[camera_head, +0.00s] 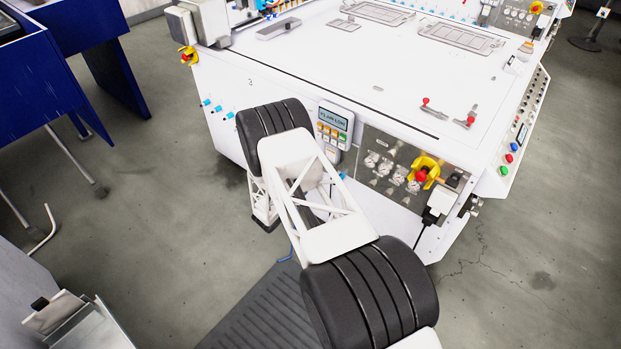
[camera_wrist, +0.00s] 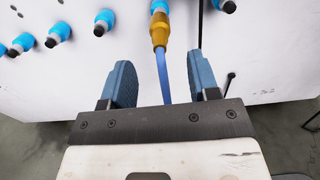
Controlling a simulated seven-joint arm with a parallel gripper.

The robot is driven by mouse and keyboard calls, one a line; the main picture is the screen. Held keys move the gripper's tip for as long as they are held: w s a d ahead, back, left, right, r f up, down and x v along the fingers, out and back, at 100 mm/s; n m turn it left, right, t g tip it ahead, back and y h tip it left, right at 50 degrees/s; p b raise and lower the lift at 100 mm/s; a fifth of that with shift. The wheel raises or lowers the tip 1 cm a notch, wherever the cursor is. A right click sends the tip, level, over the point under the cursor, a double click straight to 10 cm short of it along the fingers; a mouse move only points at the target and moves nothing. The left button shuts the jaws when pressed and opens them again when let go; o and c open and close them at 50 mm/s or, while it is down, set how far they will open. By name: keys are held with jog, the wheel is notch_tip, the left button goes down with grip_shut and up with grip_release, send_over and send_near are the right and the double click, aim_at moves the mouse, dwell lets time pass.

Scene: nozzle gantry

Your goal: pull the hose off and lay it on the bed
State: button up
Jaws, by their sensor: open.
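In the wrist view a blue hose (camera_wrist: 164,82) hangs from a brass-coloured fitting (camera_wrist: 159,30), which joins a blue port (camera_wrist: 160,6) on a white machine face. My gripper (camera_wrist: 159,80) is open, with one blue-grey finger on each side of the hose. The hose runs between the fingers, nearer the right one, and seems untouched. Its lower part is hidden behind my gripper body. In the head view my arm hides the fitting and the fingers. The white machine top, which looks like the bed (camera_head: 350,85), is flat and mostly bare.
Several capped blue ports (camera_wrist: 58,33) line the machine face beside the fitting. In the head view a display panel (camera_head: 334,125) and a gauge panel (camera_head: 385,165) sit on the front. Red-knobbed clamps (camera_head: 465,121) stand on the top's right. A blue bench (camera_head: 40,75) stands left.

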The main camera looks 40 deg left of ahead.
jog(key=shift+w, duration=4.35)
jog(key=shift+w+d+r, duration=0.1)
jog(key=shift+w, duration=0.1)
jog(key=shift+c, duration=0.4)
grip_shut()
jog(key=shift+s, duration=0.2)
jog(key=shift+s, duration=2.15)
jog(key=shift+s, duration=0.9)
